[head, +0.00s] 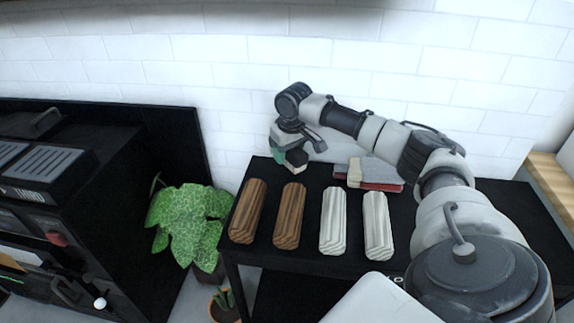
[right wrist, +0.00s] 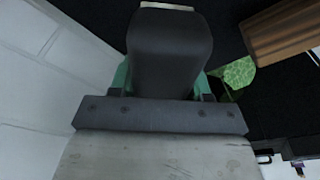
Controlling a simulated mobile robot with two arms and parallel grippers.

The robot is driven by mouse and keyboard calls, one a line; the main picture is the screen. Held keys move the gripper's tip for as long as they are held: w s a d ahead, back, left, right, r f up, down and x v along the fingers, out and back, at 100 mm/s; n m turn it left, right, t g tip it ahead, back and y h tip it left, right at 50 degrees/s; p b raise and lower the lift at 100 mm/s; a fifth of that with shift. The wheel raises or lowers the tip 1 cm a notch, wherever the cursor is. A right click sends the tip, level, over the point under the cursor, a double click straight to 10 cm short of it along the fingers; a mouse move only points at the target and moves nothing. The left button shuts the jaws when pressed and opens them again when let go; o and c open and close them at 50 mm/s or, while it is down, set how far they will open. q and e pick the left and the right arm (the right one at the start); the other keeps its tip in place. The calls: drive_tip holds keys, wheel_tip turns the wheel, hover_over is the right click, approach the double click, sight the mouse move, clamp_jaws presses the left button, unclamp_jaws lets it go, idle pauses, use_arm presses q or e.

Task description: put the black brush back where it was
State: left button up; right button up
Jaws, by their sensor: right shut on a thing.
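The right gripper (head: 288,150) is over the back left part of the black table (head: 300,262), its arm reaching in from the right. It is shut on a small dark thing with a pale end, which I take to be the black brush (head: 297,157). In the right wrist view the brush (right wrist: 168,55) is a dark rounded block between green finger parts, with a pale strip at its far end. The brush is close to the tabletop; I cannot tell whether it touches. The left gripper is not in view.
Two brown ridged blocks (head: 289,215) and two whitish ones (head: 333,220) lie in a row along the table's front. A grey and red stack (head: 375,173) lies right of the gripper. A leafy plant (head: 188,220) stands left of the table; a white brick wall (head: 240,60) is behind.

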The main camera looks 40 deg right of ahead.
sight(287, 171)
drive_tip(key=shift+w+d+f, duration=0.5)
drive_tip(key=shift+w, duration=0.25)
drive_tip(key=shift+d+f, duration=0.1)
drive_tip(key=shift+f, duration=0.15)
drive_tip(key=shift+f+b, duration=0.55)
drive_tip(key=shift+f, duration=1.3)
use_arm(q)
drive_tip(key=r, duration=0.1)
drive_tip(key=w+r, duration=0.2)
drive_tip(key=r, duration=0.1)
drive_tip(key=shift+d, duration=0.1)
use_arm(e)
drive_tip(key=o, duration=0.9)
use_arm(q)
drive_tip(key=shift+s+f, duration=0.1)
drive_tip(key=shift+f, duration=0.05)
